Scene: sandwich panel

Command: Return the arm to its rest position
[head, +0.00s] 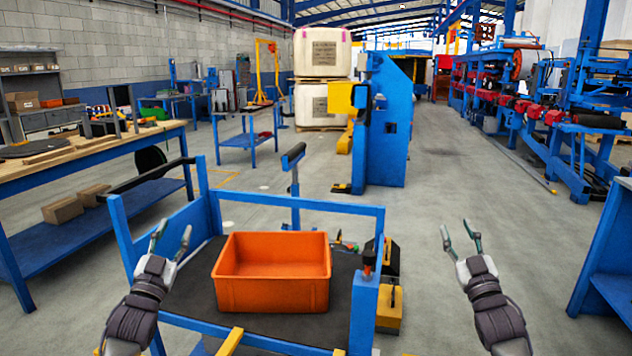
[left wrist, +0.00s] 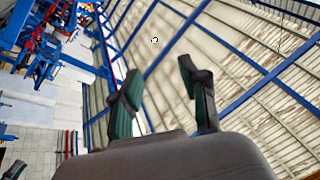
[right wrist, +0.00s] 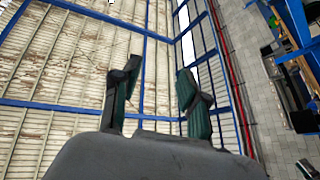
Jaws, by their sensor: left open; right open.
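My left gripper (head: 170,241) is raised at the lower left of the head view, left of the orange crate. Its two fingers are apart with nothing between them, and they also show against the roof in the left wrist view (left wrist: 160,92). My right gripper (head: 460,238) is raised at the lower right, over open floor as seen. Its fingers are apart and empty, and they show against the roof in the right wrist view (right wrist: 158,92). Both grippers point up and away from me.
An empty-looking orange crate (head: 272,295) sits on the dark top of a blue-framed cart (head: 350,313) between my arms. A wooden-topped workbench (head: 90,152) stands at the left. A blue structure (head: 606,262) stands at the right edge. Grey floor (head: 440,200) is clear ahead right.

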